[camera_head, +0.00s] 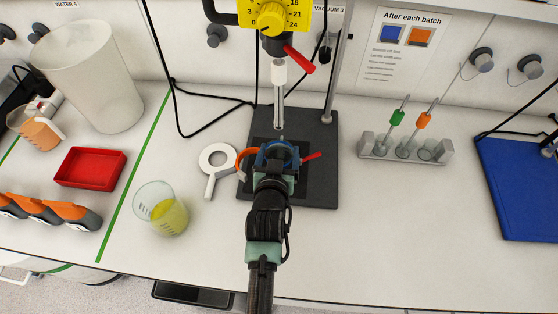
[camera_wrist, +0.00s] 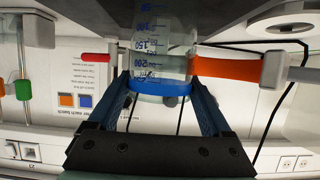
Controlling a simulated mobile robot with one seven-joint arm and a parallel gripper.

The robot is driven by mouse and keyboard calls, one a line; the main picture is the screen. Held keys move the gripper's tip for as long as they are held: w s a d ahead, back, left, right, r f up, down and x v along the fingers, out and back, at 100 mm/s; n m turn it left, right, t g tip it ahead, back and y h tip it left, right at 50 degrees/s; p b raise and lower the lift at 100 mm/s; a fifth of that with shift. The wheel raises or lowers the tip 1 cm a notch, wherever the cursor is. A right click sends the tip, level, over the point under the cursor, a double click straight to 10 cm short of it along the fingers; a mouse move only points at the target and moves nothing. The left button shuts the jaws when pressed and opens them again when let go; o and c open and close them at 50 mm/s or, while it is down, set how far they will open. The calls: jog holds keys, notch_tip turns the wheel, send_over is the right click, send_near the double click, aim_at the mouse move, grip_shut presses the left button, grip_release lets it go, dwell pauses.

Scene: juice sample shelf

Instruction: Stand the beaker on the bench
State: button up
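A clear beaker (camera_wrist: 163,40) with blue volume marks and a blue band (camera_wrist: 158,86) is between my fingers in the wrist view, which is upside down. My gripper (camera_wrist: 160,78) has a finger against each side of it near the band and appears shut on it. In the head view my gripper (camera_head: 278,150) is over the dark stand plate (camera_head: 318,185), and the blue band shows as a ring. The beaker's base is hidden, so I cannot tell whether it touches the plate. Another beaker (camera_head: 168,215) with yellow juice stands on the white bench (camera_head: 370,240).
An orange curved part (camera_head: 243,162) is beside the held beaker, and a red lever (camera_head: 313,156) is on its right. A probe (camera_head: 279,95) hangs above. A white ring tool (camera_head: 209,178) lies left of the plate. Bench is clear at front right, before the tube rack (camera_head: 405,150).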

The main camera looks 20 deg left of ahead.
jog(key=c, duration=0.5)
jog(key=shift+s+d+r, duration=0.15)
jog(key=shift+s+r, duration=0.35)
jog(key=shift+r, duration=0.05)
jog(key=r+b+v, duration=0.1)
jog(key=v, duration=1.3)
jog(key=shift+r+b, duration=0.3)
jog(key=shift+r, duration=0.05)
